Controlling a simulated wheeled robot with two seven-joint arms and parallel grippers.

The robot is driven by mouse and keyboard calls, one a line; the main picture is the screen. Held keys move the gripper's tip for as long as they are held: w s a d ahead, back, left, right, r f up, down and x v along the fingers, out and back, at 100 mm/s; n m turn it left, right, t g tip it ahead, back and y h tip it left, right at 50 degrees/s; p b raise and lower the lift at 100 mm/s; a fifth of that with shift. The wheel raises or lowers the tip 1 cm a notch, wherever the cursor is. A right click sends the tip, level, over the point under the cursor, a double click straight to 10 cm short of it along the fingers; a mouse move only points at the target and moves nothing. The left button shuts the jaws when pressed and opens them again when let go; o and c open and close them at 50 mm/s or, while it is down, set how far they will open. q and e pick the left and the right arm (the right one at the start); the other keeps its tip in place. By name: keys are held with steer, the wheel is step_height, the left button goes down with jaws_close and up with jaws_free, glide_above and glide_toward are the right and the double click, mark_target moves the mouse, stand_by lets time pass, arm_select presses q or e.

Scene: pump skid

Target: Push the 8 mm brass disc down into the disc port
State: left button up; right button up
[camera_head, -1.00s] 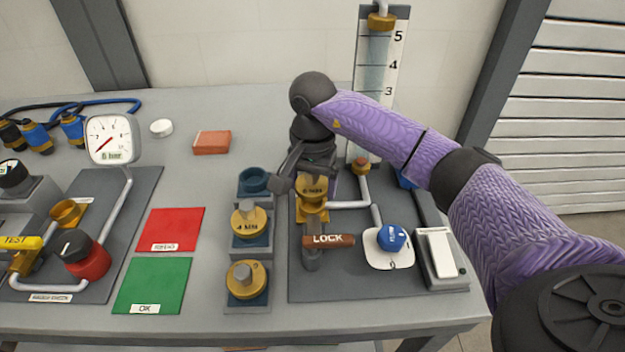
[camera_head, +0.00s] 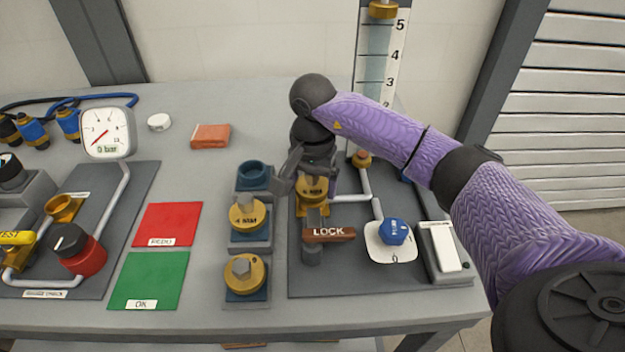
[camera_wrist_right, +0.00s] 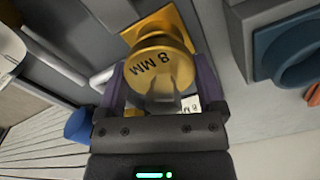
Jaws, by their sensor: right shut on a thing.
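The 8 mm brass disc (camera_head: 312,190) sits at the brass disc port on the right-hand skid plate, behind the LOCK handle (camera_head: 329,234). In the right wrist view the disc (camera_wrist_right: 158,66) shows its "8 MM" marking, with a square brass plate (camera_wrist_right: 160,28) of the port beyond it. My right gripper (camera_wrist_right: 163,95) is shut on the disc's knob, a finger on each side. In the head view the right gripper (camera_head: 312,172) points down over the port and partly hides the disc. How deep the disc sits in the port is hidden. My left gripper is not in view.
Left of the plate stand an empty blue holder (camera_head: 254,176), a 4 mm disc (camera_head: 248,213) in its holder and another brass disc (camera_head: 243,272). A blue knob (camera_head: 395,231) and a white rocker switch (camera_head: 440,246) are to the right. A gauge (camera_head: 106,133) stands far left.

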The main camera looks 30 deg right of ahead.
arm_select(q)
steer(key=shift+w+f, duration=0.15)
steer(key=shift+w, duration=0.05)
arm_select(e)
steer(key=shift+f, duration=0.25)
steer(key=shift+f, duration=0.15)
arm_select(q)
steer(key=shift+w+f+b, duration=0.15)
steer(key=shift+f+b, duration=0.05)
steer(key=shift+b, duration=0.1)
arm_select(e)
steer(key=shift+f, duration=0.1)
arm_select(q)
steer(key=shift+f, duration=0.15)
arm_select(e)
steer(key=shift+f, duration=0.15)
steer(key=shift+f, duration=0.1)
steer(key=o, duration=1.1)
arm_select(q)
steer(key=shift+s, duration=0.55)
